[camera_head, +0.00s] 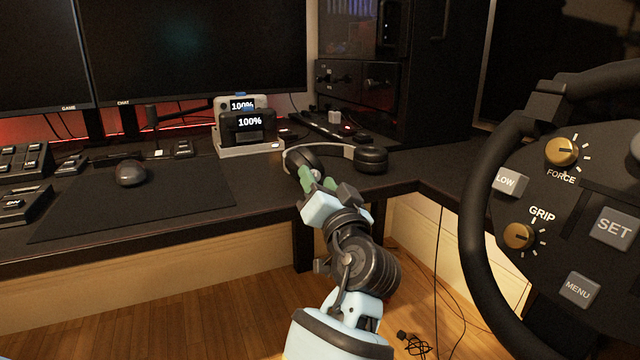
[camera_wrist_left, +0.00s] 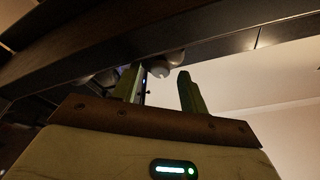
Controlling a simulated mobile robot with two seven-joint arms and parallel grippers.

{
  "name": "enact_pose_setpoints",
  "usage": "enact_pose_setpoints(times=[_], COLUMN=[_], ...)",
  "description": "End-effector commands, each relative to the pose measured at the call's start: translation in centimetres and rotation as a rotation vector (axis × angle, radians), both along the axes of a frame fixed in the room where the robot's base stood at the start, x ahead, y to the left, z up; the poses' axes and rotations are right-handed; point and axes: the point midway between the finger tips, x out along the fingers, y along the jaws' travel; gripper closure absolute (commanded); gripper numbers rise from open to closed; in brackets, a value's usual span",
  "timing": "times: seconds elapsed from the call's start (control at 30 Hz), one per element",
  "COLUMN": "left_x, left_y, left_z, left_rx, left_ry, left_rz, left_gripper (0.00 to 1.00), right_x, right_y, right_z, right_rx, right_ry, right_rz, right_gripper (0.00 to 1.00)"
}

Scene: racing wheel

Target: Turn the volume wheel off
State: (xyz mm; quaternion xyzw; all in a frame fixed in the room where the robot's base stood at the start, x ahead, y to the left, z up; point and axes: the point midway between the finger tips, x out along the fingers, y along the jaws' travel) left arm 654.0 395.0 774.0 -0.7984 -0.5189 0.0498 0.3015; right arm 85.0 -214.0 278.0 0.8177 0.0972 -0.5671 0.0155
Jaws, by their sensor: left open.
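A black and grey headset (camera_head: 369,159) lies near the desk's front edge. I cannot make out a volume wheel on it. Behind it, two small units (camera_head: 248,122) in a white dock each show "100%". My left gripper (camera_head: 318,180) has green fingers, apart and empty, and overlaps the headset's left ear cup in the head view. I cannot tell whether they touch. My right gripper is not in view.
A racing wheel (camera_head: 482,190) with "FORCE" and "GRIP" knobs fills the right side. A mouse (camera_head: 131,173) rests on a dark mat (camera_head: 180,200) at the left, before two monitors. A black computer case (camera_head: 440,80) stands behind. Cables lie on the wooden floor.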

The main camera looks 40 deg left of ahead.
Motion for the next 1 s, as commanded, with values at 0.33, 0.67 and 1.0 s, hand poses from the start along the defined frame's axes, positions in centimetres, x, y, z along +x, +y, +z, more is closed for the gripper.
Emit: enact_pose_setpoints(times=[0.33, 0.67, 1.0], left_x=[-1.8, -3.5, -3.6], left_y=[-3.5, -6.6, -6.7], left_z=[-0.9, -1.8, -1.8], left_rx=[-0.001, -0.001, -0.001], left_ry=[0.003, 0.001, 0.0], left_rz=[-0.003, -0.002, -0.001], left_gripper=[0.57, 0.57, 0.57], right_x=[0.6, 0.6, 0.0], right_y=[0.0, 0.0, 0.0], right_z=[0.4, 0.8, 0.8], right_rx=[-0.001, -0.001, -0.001], right_ry=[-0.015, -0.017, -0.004], right_rz=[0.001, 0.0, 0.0], right_gripper=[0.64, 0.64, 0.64])
